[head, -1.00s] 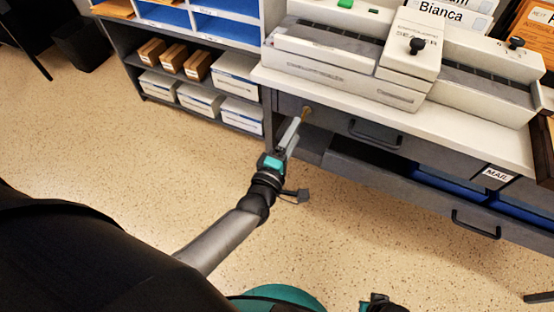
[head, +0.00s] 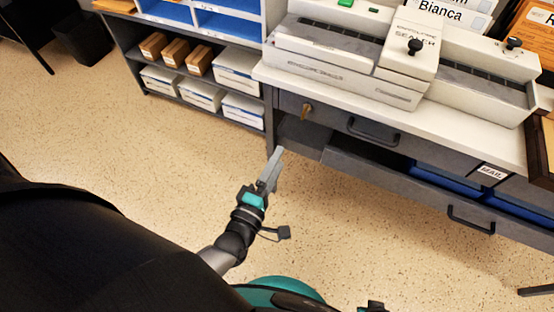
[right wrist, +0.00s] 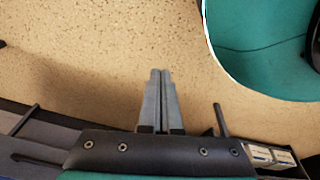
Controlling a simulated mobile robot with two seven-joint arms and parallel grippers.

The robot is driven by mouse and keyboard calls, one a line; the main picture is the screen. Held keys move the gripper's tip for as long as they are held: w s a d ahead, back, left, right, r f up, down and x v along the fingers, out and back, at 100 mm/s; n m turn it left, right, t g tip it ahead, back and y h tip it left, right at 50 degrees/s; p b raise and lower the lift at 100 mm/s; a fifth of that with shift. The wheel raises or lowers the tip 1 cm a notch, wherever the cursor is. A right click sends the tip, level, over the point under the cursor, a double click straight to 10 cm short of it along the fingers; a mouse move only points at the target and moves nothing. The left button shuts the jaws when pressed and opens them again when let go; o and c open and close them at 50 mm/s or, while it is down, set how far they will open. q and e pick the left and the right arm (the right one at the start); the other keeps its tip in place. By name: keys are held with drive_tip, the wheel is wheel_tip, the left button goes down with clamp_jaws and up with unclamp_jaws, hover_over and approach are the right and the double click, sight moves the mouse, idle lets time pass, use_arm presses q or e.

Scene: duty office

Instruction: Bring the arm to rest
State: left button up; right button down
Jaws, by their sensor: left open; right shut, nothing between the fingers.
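From this angle the gap between the fingers hardly shows. My right gripper (right wrist: 160,75) shows in the right wrist view, its two grey fingers together and empty over the speckled floor.
The grey desk (head: 262,76) carries a white sealing machine (head: 340,70). Below, a drawer labelled MAIL (head: 491,172) stands out, with blue inside. A shelf unit (head: 133,60) with boxes is at the back left, beside a dark bin (head: 82,40). The floor (head: 130,150) between is clear.

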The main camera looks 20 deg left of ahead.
use_arm(q)
drive_tip(key=s+a+f+m+g+p, duration=0.1)
drive_tip(key=s+f+m+g, duration=0.15)
drive_tip(key=f, duration=0.25)
drive_tip(key=s+f+m+g+h, duration=0.1)
drive_tip(key=s+f+m+g, duration=0.1)
drive_tip(key=f+m, duration=0.25)
drive_tip(key=s+a+f+m+g+p, duration=0.1)
drive_tip(key=s+f+m+g, duration=0.15)
drive_tip(key=f, duration=0.35)
drive_tip(key=s+a+f+m+g+y+p, duration=0.1)
drive_tip(key=s+a+f+m+g, duration=0.2)
drive_tip(key=s, duration=0.6)
drive_tip(key=s+a+f+m+g+y+p, duration=0.1)
drive_tip(key=s+a+f+m+g, duration=0.2)
drive_tip(key=s+f+m+g, duration=0.2)
drive_tip(key=s+f+m, duration=0.2)
drive_tip(key=s+f, duration=0.2)
drive_tip(key=shift+s+a+g, duration=0.15)
drive_tip(key=shift+a+g, duration=0.15)
use_arm(e)
drive_tip(key=s+d+f, duration=0.1)
drive_tip(key=s+d, duration=0.3)
drive_tip(key=s, duration=0.2)
drive_tip(key=shift+s+f, duration=0.3)
drive_tip(key=shift+s, duration=0.05)
use_arm(q)
drive_tip(key=shift+m, duration=0.25)
use_arm(e)
drive_tip(key=shift+d, duration=0.1)
